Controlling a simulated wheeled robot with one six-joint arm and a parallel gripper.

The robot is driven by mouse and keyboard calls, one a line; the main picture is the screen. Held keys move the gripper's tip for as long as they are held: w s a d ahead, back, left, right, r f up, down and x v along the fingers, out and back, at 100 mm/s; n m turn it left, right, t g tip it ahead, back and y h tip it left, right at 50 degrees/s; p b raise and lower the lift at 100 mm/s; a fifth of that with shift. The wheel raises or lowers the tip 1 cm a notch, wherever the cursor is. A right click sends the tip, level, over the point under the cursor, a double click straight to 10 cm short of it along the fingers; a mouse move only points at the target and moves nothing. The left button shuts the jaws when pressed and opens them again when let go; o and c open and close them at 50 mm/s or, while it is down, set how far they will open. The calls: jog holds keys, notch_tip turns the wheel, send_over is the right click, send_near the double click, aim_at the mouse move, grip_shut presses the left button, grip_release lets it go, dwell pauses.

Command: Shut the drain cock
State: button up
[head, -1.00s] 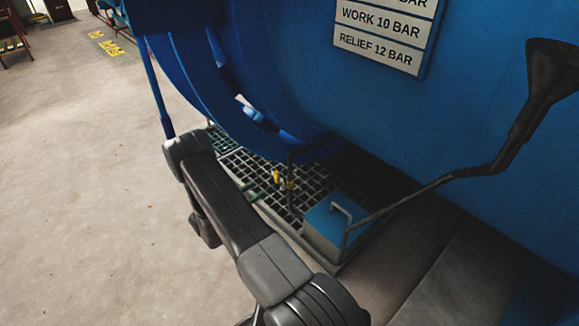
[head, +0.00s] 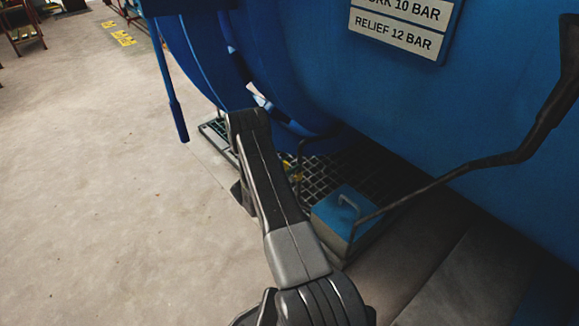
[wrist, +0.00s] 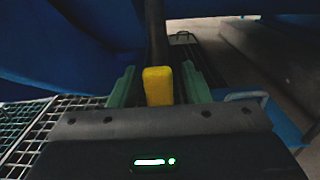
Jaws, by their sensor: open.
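The drain cock's yellow handle (wrist: 158,86) stands between the two green fingers of my gripper (wrist: 160,80) in the wrist view. The fingers are open, one on each side, and a gap shows on both sides of the handle. A dark vertical pipe (wrist: 155,32) rises just behind it. In the head view the yellow handle (head: 294,172) is a small patch low on the drain pipe (head: 301,153), partly covered by my arm. My gripper is hidden behind my arm there. The cock's body cannot be made out.
A metal grating (head: 325,175) lies under the blue autoclave vessel (head: 330,80). A blue-topped box (head: 340,207) with a bar handle stands close right of the pipe. A dark bent lever (head: 470,163) crosses on the right. The floor (head: 90,180) at left is clear.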

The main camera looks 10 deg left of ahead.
jog(key=shift+w+d, duration=0.1)
jog(key=shift+w, duration=0.05)
jog(key=shift+c, duration=0.4)
grip_shut()
